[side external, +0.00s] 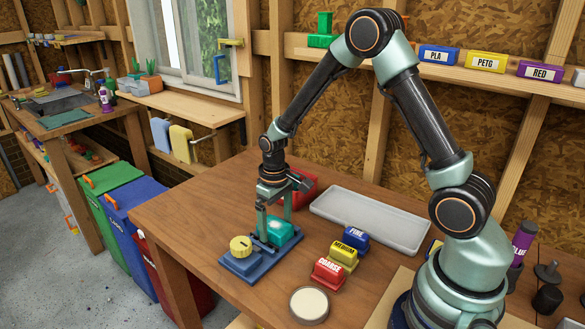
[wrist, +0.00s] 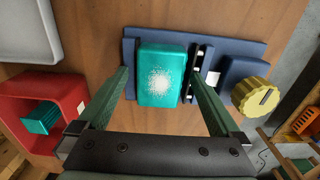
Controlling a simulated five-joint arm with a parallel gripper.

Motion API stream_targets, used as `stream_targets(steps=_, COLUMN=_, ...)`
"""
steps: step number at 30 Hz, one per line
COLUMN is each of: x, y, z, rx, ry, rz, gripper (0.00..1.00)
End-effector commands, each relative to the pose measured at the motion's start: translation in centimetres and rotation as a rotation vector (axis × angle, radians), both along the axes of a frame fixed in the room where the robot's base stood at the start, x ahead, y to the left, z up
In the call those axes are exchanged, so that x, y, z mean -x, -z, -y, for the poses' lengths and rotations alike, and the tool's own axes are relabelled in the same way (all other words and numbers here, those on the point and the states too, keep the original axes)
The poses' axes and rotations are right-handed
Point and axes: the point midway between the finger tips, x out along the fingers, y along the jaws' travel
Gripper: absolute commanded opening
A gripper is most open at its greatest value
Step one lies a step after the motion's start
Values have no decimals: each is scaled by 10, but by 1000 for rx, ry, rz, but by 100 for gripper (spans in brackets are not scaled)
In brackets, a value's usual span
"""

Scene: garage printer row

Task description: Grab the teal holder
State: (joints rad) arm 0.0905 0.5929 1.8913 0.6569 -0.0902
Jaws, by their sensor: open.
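The teal holder (side external: 283,232) is a block with a pale speckled patch on top. In the wrist view the teal holder (wrist: 161,75) lies on the blue base (wrist: 228,46), beside a dark slotted strip. My gripper (side external: 273,222) is over the base, pointing down. In the wrist view my open gripper (wrist: 162,82) has one finger left of the holder and one to its right, with a gap on the left. I cannot tell how low the fingertips reach.
A yellow knob (side external: 240,246) stands on the base's left part. A red bin (wrist: 60,112) with a teal piece inside is close by. A grey tray (side external: 370,219) lies behind. Blue, yellow and red labelled blocks (side external: 343,256) and a round pale disc (side external: 309,304) are towards the front.

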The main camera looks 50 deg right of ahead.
Motion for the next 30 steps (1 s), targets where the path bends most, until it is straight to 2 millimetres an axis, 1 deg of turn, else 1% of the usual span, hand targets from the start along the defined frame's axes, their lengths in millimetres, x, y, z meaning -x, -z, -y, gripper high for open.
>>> stream_targets(steps=1, x=0, y=0, z=0, rx=0, ry=0, rz=0, gripper=100)
stream_targets(steps=2, x=0, y=0, z=0, rx=0, ry=0, rz=0, gripper=96)
stream_targets(steps=3, x=0, y=0, z=0, rx=0, ry=0, rz=0, gripper=81)
stream_targets(steps=5, x=0, y=0, z=0, rx=0, ry=0, rz=0, gripper=58)
stream_targets(steps=6, x=0, y=0, z=0, rx=0, ry=0, rz=0, gripper=43)
stream_targets(steps=9, x=0, y=-1, z=0, rx=0, ry=0, rz=0, gripper=9)
stream_targets(steps=17, x=0, y=-2, z=0, rx=0, ry=0, rz=1, gripper=9)
stream_targets(steps=22, x=-1, y=-12, z=0, rx=0, ry=0, rz=3, gripper=9)
stream_targets(steps=26, x=-1, y=-30, z=0, rx=0, ry=0, rz=5, gripper=9)
stream_targets(steps=29, x=-2, y=-52, z=0, rx=1, ry=0, rz=8, gripper=9)
stream_targets(steps=30, x=-2, y=-63, z=0, rx=1, ry=0, rz=9, gripper=9)
